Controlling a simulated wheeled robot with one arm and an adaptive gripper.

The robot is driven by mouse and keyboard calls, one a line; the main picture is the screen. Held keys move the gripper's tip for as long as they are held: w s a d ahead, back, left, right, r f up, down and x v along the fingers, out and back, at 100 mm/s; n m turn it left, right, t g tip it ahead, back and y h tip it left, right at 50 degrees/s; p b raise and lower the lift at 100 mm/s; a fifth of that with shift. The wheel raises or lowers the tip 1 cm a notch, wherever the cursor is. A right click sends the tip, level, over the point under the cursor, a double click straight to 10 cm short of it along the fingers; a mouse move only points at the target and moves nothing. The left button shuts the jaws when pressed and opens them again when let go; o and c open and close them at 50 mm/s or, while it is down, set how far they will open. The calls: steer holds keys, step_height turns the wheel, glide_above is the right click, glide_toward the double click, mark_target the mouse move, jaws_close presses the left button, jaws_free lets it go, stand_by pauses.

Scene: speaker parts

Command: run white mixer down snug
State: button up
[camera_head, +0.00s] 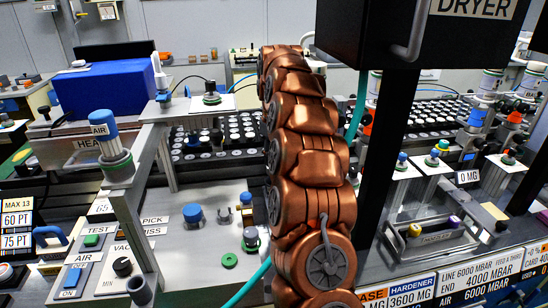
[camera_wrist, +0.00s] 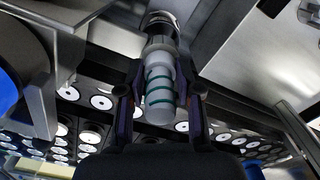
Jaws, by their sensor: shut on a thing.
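The white mixer (camera_wrist: 158,103) is a pale, rounded tube with a teal spiral, in the middle of the wrist view. My gripper (camera_wrist: 160,92) is shut on it, with one dark finger on each side. The mixer's far end meets a grey and dark metal collar (camera_wrist: 160,28) at the top of the wrist view. I cannot tell how closely the two sit together. In the head view my copper arm hides the gripper and the mixer.
A black dryer box (camera_head: 420,30) hangs at the upper right beside my arm. Dark trays with several white discs (camera_wrist: 90,137) lie beyond the gripper. A metal frame (camera_head: 135,200) with a blue-capped AIR regulator (camera_head: 106,130) stands left. A blue box (camera_head: 108,88) is farther back.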

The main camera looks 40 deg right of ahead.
steer(key=shift+f, duration=0.1)
steer(key=o, duration=0.4)
steer(key=shift+m+b, duration=0.3)
steer(key=shift+m, duration=0.2)
steer(key=o, duration=0.5)
steer(key=shift+r, duration=0.2)
